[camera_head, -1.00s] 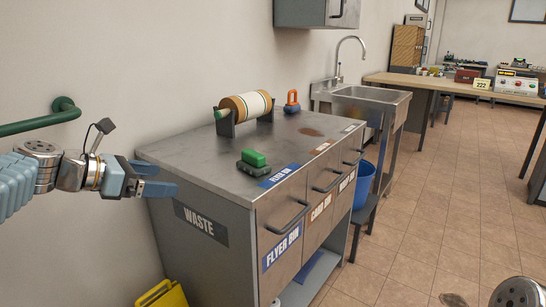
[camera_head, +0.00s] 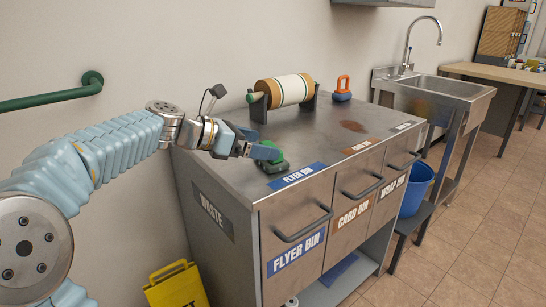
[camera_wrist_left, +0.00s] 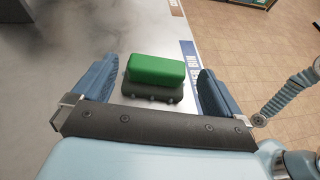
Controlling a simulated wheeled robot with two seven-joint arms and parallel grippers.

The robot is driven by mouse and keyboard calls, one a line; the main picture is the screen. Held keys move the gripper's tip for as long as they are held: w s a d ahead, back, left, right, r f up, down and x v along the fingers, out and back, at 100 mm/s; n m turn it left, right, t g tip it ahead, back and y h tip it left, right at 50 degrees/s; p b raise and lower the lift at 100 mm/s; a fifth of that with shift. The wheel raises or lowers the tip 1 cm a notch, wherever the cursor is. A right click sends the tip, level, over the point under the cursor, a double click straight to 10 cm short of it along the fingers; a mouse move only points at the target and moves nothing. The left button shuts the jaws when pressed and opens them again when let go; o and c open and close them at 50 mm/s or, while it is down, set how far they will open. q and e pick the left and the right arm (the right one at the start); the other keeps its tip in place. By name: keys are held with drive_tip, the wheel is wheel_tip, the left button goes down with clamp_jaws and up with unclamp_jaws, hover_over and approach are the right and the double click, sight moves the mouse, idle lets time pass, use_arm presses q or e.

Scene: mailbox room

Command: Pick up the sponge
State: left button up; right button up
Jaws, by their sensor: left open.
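The green sponge (camera_wrist_left: 155,70) lies on a dark base (camera_wrist_left: 150,95) on top of the metal counter. In the wrist view it sits between and ahead of my left gripper's two blue fingers (camera_wrist_left: 155,84), with a gap on each side. The left gripper is open and empty. In the head view the left gripper (camera_head: 262,147) reaches in from the left over the counter's near left part and partly hides the sponge (camera_head: 275,162). My right gripper is not in view.
The metal counter (camera_head: 320,142) also holds a paper roll on a stand (camera_head: 286,91) and an orange and blue object (camera_head: 342,88) at the back. A sink (camera_head: 440,88) stands to the right, a blue bucket (camera_head: 414,190) below. A yellow sign (camera_head: 177,288) is at lower left.

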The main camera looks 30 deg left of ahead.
sight(273, 145)
use_arm(q)
drive_tip(key=x, duration=0.6)
drive_tip(key=shift+w, duration=0.1)
drive_tip(key=shift+c, duration=0.2)
drive_tip(key=c, duration=0.9)
drive_tip(key=shift+o, duration=0.2)
